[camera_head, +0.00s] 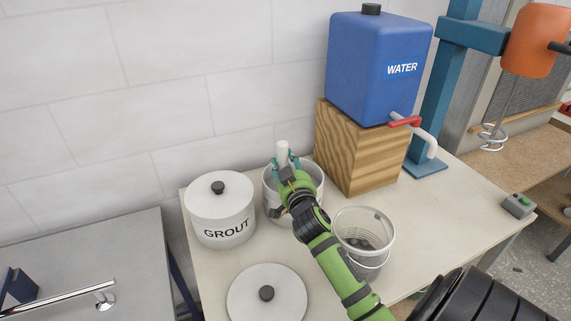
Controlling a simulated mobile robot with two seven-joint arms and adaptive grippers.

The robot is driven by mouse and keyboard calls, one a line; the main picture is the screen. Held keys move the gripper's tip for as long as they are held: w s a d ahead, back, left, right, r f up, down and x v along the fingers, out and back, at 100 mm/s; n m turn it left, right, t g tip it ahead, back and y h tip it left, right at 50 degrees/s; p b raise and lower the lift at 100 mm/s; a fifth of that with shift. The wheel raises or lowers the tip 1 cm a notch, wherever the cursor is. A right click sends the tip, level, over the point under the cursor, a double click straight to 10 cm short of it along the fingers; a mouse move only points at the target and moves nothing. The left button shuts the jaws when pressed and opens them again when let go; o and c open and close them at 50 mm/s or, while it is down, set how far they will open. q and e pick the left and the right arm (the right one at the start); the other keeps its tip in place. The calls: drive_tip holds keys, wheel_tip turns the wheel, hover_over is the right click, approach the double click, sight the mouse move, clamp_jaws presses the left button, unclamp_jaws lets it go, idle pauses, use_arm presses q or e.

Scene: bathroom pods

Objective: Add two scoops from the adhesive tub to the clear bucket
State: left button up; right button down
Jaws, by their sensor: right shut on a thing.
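An open white tub (271,204), which I take to be the adhesive tub, stands on the bench just right of the grout tub. My right gripper (282,161) is over its mouth, shut on a white upright handle (282,150), probably a scoop's. The lower end of the scoop is hidden by the gripper and the tub, as is most of the tub's inside. The clear bucket (377,222) stands to the right of my right forearm, with some dark grey material inside. My left gripper is not in view.
A closed grout tub (217,210) stands left, and a loose white lid (285,296) lies in front. A blue water container (375,65) with a red-handled tap sits on a wooden block (352,160) behind. A mixer stand (434,110) and a small switch box (519,204) are right.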

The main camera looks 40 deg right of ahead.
drive_tip(key=shift+r+p, duration=5.5)
drive_tip(key=shift+r, duration=0.3)
drive_tip(key=shift+a, duration=0.1)
